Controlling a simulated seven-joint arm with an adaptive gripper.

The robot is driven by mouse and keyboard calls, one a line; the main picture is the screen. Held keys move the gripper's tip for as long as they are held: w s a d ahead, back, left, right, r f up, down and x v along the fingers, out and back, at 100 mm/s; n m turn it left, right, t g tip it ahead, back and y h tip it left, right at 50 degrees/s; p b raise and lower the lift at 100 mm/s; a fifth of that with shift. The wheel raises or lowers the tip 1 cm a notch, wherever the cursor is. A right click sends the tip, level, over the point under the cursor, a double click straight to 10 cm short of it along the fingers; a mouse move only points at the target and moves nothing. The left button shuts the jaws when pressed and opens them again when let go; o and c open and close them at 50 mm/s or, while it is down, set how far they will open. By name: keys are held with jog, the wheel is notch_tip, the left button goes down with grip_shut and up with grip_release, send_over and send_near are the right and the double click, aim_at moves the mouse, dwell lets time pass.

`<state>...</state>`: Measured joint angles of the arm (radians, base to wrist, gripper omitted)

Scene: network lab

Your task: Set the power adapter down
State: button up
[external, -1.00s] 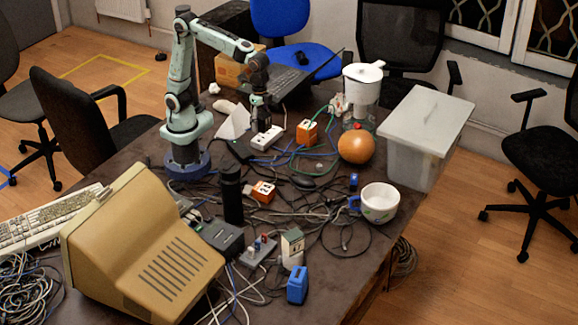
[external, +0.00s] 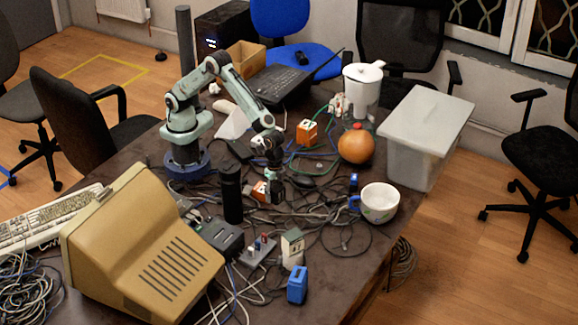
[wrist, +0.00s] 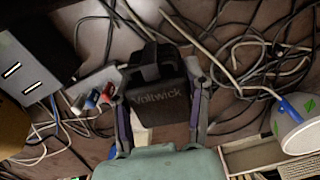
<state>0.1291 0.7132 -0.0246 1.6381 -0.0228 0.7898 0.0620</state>
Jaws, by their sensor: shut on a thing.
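The power adapter is a dark box with "Voltwick" lettering (wrist: 158,97), seen in the middle of the wrist view. My gripper (wrist: 160,105) is shut on it, with one finger on each side. The adapter is small and dark there and hard to make out among the cables. I cannot tell whether its underside touches the table or cables.
Tangled cables (external: 325,215) cover the tabletop around my gripper. A black cylinder (external: 231,195) stands to the left. A white mug (external: 380,205) and an orange ball-like object (external: 356,148) are to the right. A strip with coloured plugs (external: 259,250) lies in front.

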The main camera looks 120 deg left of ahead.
aim_at(276, 222)
notch_tip(276, 222, down, 10)
jog(key=shift+r, duration=0.25)
dwell(0.3)
jog(key=shift+f, duration=0.15)
jog(key=o, duration=1.2)
jog(key=r, duration=0.8)
jog(key=shift+s+a+r, duration=0.3)
jog(key=shift+s, duration=0.05)
jog(key=s+a+r, duration=0.2)
jog(key=s+r, duration=0.3)
jog(key=s, duration=0.1)
jog(key=s+a+r+n, duration=0.1)
jog(key=s+a+r, duration=0.1)
jog(key=s+r, duration=0.3)
jog(key=s+a+r+n, duration=0.1)
jog(key=s+r, duration=0.4)
jog(key=s, duration=0.2)
jog(key=shift+s+a+r+y, duration=0.25)
jog(key=shift+a+r+y, duration=0.05)
jog(key=shift+a, duration=0.1)
jog(key=shift+o, duration=0.6)
jog(key=s+a+n, duration=0.1)
jog(key=s, duration=0.9)
jog(key=shift+s+a, duration=0.15)
